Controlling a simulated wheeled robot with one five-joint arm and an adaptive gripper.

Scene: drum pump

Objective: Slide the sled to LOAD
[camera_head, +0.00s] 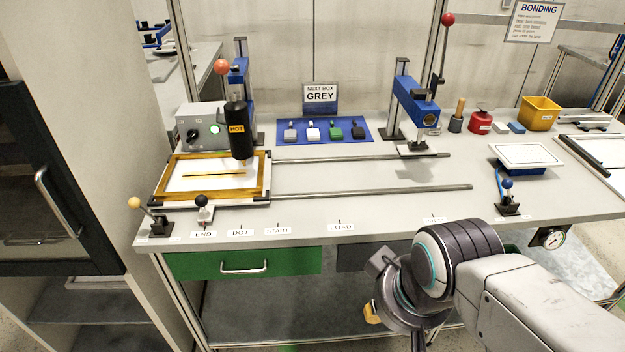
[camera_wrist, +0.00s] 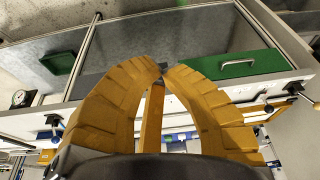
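The sled (camera_head: 263,194) is a white plate carrying a wooden frame (camera_head: 158,183), at the left end of two rails. Its dark-ball knob (camera_head: 201,200) stands at the front, in line with the END label (camera_head: 203,234). The LOAD label (camera_head: 341,226) is farther right on the front edge. A black cylinder marked HOT (camera_head: 237,128) stands over the framed panel. My gripper (camera_head: 372,312) is low in front of the bench, apart from the sled. In the wrist view its yellow fingers (camera_wrist: 163,70) meet at the tips with nothing seen between them.
The rails (camera_head: 370,191) run clear to the right of the sled. A yellow-ball lever (camera_head: 135,203) stands left of the knob and a blue-ball lever (camera_head: 508,184) at the right. A green drawer (camera_head: 240,263) is below.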

